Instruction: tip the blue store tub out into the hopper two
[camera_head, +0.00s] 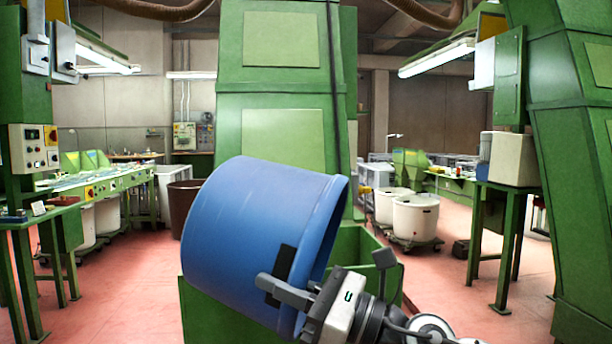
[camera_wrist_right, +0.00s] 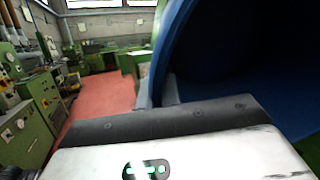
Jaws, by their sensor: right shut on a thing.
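The blue store tub (camera_head: 255,225) is held up in the middle of the head view, tilted with its mouth toward the right and downward. Its dark inside also fills the right of the right wrist view (camera_wrist_right: 240,60). My right gripper (camera_head: 287,280) is shut on the tub near its rim, at a black patch. A green open-topped hopper (camera_head: 355,250) stands under and behind the tub, at the foot of a tall green machine; I cannot read a number on it. The tub hides much of the hopper. What the tub holds does not show. My left gripper is not in view.
The tall green machine (camera_head: 275,60) rises behind the tub. White tubs (camera_head: 415,215) on dollies stand at the right, and a brown bin (camera_head: 183,205) stands behind at the left. Green benches line both sides. The red floor is open at left and right.

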